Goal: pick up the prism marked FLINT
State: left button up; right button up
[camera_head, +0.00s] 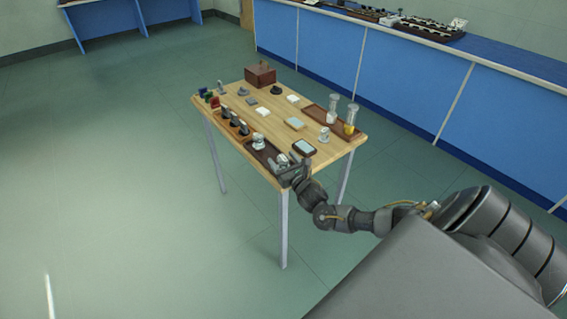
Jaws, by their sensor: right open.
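No FLINT marking is readable at this size, so I cannot tell which piece is the prism marked FLINT. A pale piece (259,141) stands in a dark tray (266,153) at the table's near edge. Another pale piece (282,160) is in the same tray, right by my right gripper (289,170). My right gripper is open at the tray's near right end and partly hides that end. I cannot tell whether it touches the piece. My left gripper is not in view.
The wooden table (250,91) also bears a brown box (260,75), an orange-brown tray (233,124) of dark pieces, a framed pad (304,147) and tall glass vessels (351,120) in a tray. A blue bench (400,85) runs behind. Floor at left is clear.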

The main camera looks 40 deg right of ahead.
jog(key=c, duration=1.1)
jog(key=shift+o, duration=0.2)
jog(key=shift+r, duration=0.1)
jog(key=shift+r, duration=0.55)
jog(key=s+a+r, duration=0.8)
jog(key=s+r, duration=0.3)
jog(key=shift+s+r, duration=0.25)
jog(key=shift+r, duration=0.15)
